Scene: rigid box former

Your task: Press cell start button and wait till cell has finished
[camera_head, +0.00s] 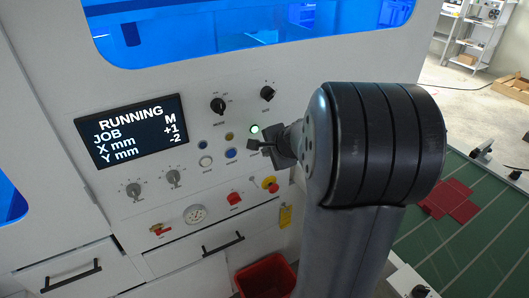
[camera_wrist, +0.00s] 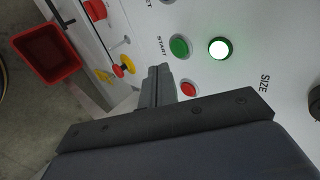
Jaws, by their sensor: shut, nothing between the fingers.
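The cell's display (camera_head: 132,132) reads RUNNING, with JOB, X mm and Y mm below, M, +1 and -2. In the wrist view a green button (camera_wrist: 180,47) has the word START beside it and looks unlit. A lamp with a green ring (camera_wrist: 220,49) glows white-green next to it; a bright green light also shows in the head view (camera_head: 254,129). My gripper (camera_wrist: 160,70) is shut and empty, its tips near the START button. I cannot tell whether they touch the panel. In the head view my gripper (camera_head: 258,146) is partly hidden by my wrist.
A red button (camera_wrist: 188,89) sits close to my fingers. A red stop knob on yellow (camera_head: 270,185), a red switch (camera_head: 234,198) and dark knobs (camera_head: 218,105) share the panel. A red bin (camera_head: 265,277) stands below. A green table (camera_head: 480,235) with red pieces is at the right.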

